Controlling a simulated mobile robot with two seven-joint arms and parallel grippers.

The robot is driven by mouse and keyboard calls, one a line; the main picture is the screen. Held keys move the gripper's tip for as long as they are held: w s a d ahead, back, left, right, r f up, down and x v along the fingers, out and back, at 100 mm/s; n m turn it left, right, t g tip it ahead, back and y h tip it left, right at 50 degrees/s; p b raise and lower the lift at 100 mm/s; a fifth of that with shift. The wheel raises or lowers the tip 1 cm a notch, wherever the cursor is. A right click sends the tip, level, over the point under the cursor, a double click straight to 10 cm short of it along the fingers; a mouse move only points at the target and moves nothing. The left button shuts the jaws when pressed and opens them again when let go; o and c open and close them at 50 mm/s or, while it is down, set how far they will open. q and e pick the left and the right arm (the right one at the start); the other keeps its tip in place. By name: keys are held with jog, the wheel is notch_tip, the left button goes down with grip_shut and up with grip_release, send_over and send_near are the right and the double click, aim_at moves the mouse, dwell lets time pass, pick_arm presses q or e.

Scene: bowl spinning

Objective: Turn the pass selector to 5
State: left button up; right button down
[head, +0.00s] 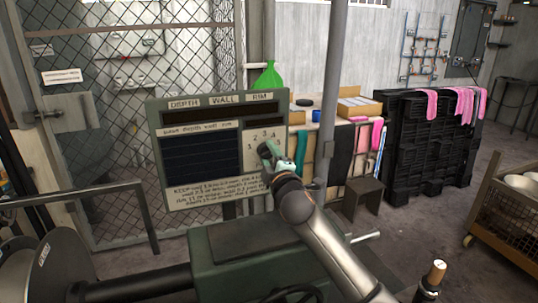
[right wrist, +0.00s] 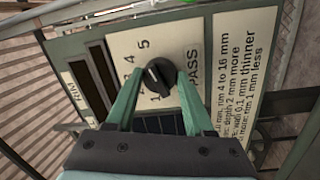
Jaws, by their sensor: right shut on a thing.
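The pass selector is a round black knob (right wrist: 159,76) on a cream panel marked PASS, with numbers around it; 5 and 4 read clearly in the right wrist view. The panel belongs to the green-framed board (head: 215,107) in the head view, where the gripper mostly hides the knob. My right gripper (head: 268,150) is at the knob. In the right wrist view, its two green fingers (right wrist: 161,78) stand on either side of the knob, shut on it. A small pale mark shows on the knob, but I cannot tell which number it points at. My left gripper is out of view.
A green machine body (head: 245,253) stands below the board. A grey post (head: 332,80) rises to its right. A wire mesh fence (head: 130,150) is behind. Black crates (head: 405,150) with pink cloths and a cart of bowls (head: 510,210) stand at the right.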

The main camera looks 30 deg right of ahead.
dwell(0.3)
jog(key=shift+c, duration=1.4)
grip_release()
jog(key=shift+s, duration=0.15)
jog(key=b+v, duration=0.2)
jog(key=v, duration=1)
jog(key=shift+s, duration=0.15)
jog(key=shift+f, duration=0.1)
